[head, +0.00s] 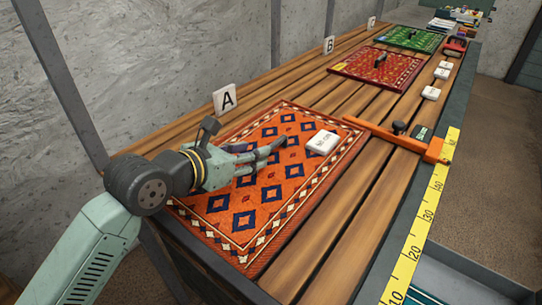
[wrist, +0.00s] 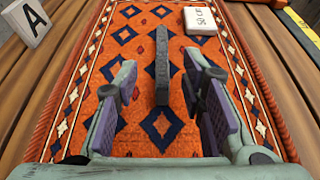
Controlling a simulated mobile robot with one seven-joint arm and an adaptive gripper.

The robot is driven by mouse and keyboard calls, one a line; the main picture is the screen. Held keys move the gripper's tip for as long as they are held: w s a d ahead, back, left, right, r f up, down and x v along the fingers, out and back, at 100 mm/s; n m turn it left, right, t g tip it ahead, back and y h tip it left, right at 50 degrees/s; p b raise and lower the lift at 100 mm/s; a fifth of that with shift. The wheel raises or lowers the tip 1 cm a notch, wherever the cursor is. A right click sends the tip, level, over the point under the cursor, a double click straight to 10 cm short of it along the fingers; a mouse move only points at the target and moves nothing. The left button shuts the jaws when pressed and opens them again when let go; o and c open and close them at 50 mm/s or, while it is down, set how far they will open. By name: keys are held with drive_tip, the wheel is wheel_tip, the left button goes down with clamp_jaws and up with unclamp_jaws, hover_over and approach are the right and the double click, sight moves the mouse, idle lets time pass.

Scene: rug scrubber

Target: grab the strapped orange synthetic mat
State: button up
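The orange mat (head: 300,185) with blue diamonds lies flat on the slatted bench beside card A. It also fills most of the wrist view (wrist: 110,65). A dark upright strap or handle (wrist: 162,62) stands along the mat's middle in the wrist view; in the head view my gripper largely hides it. My gripper (head: 278,152) is low over the mat, with its fingers apart. In the wrist view my gripper (wrist: 160,85) has one finger on each side of the strap, with gaps showing, so it is open. I cannot tell how high the fingertips are above the mat.
A white labelled block (head: 322,143) sits on the mat, right of the strap. Card A (head: 224,99) stands behind the mat. An orange bar (head: 395,138) with a black knob lies past it. A red mat (head: 378,72) and a green mat (head: 410,38) lie farther along. Yellow tape (head: 420,225) lines the edge.

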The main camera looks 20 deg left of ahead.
sight(271, 155)
drive_tip(key=p+x, duration=0.2)
drive_tip(key=x, duration=0.3)
drive_tip(key=shift+s+d+p, duration=0.1)
drive_tip(key=shift+d+p, duration=0.1)
drive_tip(key=shift+p, duration=0.2)
drive_tip(key=shift+w+f, duration=0.2)
drive_tip(key=shift+w, duration=0.1)
drive_tip(key=shift+c, duration=0.2)
clamp_jaws()
